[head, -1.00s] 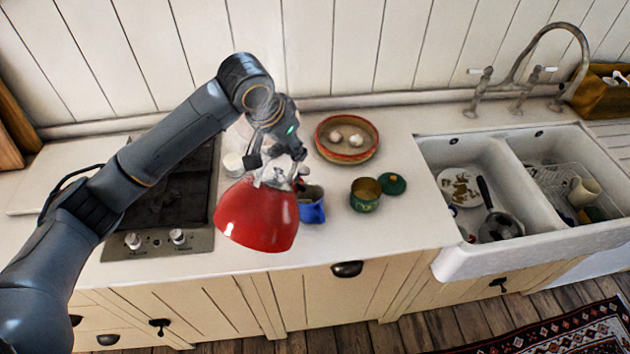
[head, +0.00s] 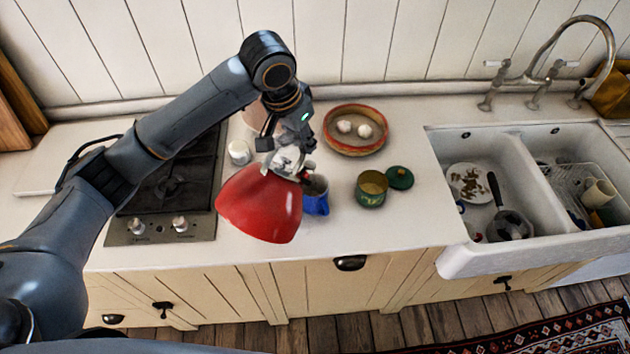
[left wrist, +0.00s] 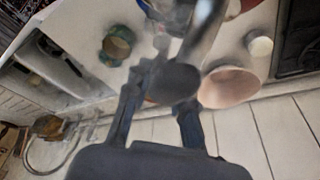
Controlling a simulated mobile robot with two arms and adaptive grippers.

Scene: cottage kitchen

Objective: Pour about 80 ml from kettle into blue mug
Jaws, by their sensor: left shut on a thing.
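The red kettle (head: 262,205) hangs from my left gripper (head: 290,165), which is shut on its handle. The kettle looks tilted and seems held above the counter. Its spout is hidden or too unclear to make out, and no stream of liquid shows. The blue mug (head: 316,204) stands upright on the counter just right of the kettle, its rim partly behind the gripper. In the left wrist view, the left gripper (left wrist: 160,85) closes around a blurred grey handle. My right gripper is not in view.
A shallow bowl (head: 355,146) holds garlic behind. A white cup (head: 239,152) and the hob (head: 165,195) lie left. The sink (head: 470,250) is right. The front counter is clear.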

